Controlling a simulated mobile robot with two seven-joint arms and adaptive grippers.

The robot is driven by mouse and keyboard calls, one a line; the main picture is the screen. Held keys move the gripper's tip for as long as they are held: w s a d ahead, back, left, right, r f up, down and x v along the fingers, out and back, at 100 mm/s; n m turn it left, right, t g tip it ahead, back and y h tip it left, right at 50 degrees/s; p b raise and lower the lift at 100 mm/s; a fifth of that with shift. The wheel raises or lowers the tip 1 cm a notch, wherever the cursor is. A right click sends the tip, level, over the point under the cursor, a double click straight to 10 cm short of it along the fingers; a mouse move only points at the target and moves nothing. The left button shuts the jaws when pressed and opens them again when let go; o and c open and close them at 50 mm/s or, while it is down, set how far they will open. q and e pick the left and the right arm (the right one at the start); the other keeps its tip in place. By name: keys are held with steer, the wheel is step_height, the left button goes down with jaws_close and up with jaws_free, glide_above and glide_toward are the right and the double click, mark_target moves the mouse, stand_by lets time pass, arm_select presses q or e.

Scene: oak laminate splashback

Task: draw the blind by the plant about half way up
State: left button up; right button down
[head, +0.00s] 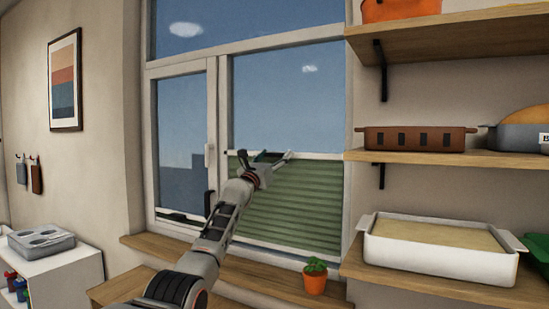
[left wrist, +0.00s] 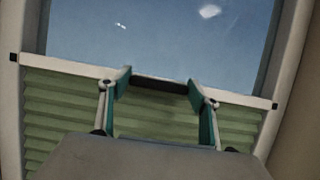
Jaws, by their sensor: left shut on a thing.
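The green pleated blind (head: 290,205) by the plant covers the lower part of the right window pane, from the bottom up to its white rail (head: 322,155), near mid-pane. The rail also shows in the left wrist view (left wrist: 62,66), with the green pleats (left wrist: 60,110) below it. My left gripper (head: 267,157) is at the rail, shut on its dark handle (left wrist: 160,86); the fingers sit at both ends of the handle. The potted plant (head: 315,277) stands on the sill below the blind. My right gripper is not in view.
The left pane has another blind, low down, with its rail (head: 180,217) near the bottom. A window handle (head: 209,155) is on the frame left of my gripper. Shelves (head: 445,158) with baking dishes stand close on the right. A white cabinet (head: 65,275) is at the left.

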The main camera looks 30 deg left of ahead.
arm_select(q)
steer(key=o, duration=1.6)
steer(key=shift+s+f, duration=0.1)
steer(key=shift+s, duration=0.05)
steer(key=shift+s+f, duration=0.15)
steer(key=shift+s, duration=0.25)
steer(key=shift+s+d, duration=0.2)
steer(key=shift+s, duration=2.8)
steer(key=shift+s+d, duration=0.2)
steer(key=shift+s, duration=2.8)
